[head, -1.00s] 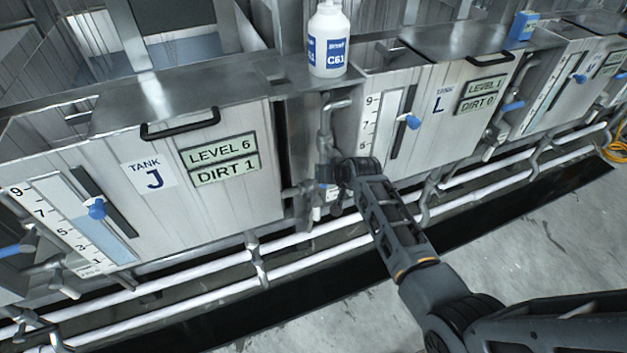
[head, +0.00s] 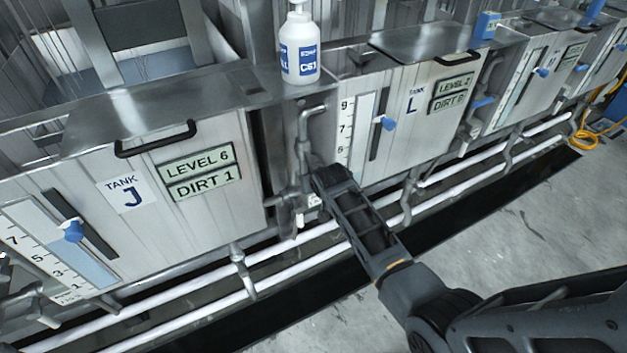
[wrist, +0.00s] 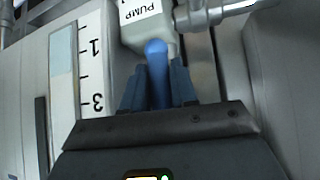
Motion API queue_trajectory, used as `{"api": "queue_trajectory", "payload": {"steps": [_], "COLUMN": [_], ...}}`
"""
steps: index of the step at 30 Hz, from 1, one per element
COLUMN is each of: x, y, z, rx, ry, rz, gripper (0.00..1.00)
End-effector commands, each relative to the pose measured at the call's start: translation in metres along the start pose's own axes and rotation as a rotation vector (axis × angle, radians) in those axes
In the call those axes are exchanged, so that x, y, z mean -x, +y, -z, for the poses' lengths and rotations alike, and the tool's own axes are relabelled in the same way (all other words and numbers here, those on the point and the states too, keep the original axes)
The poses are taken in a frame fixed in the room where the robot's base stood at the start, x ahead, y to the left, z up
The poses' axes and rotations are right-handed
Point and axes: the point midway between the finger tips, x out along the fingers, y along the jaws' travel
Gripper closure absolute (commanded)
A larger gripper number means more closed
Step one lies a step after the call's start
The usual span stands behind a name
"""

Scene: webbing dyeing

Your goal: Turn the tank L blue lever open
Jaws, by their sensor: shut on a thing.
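Tank L (head: 440,135) stands right of the picture's middle in the head view. Its sign (head: 452,94) appears to read level 2, dirt 0, in small print. In the wrist view a blue lever (wrist: 156,58) sits just below a pale box (wrist: 147,30) marked PUMP. My gripper (wrist: 158,88) is shut on this lever, with a dark blue finger on each side of it. In the head view my wrist hides the lever and the fingertips, low at the left side of tank L.
Tank J (head: 150,210) stands to the left, with a white C61 bottle (head: 300,48) on the ledge between the tanks. Metal pipes (wrist: 205,15) run close by my gripper. White pipes (head: 300,262) run low along the tanks. The floor (head: 520,225) at right is clear.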

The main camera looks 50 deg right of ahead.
Motion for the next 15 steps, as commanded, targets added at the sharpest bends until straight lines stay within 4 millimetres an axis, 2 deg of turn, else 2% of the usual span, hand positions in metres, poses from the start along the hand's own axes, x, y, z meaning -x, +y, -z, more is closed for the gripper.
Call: {"api": "queue_trajectory", "payload": {"steps": [2,3,6,9,15], "x": [-0.0004,-0.0004,-0.0003,-0.0003,0.0], "y": [0.0016,0.0016,0.0015,0.0011,0.0007], "z": [-0.0009,-0.0009,-0.0008,-0.0006,-0.0002], "rx": [-0.001,-0.001,-0.001,-0.001,-0.001], "ry": [-0.001,-0.001,-0.001,-0.001,0.0], "rz": [-0.002,-0.002,-0.002,-0.001,0.0], "gripper": [1.0,0.71,0.61,0.52,0.52]}}
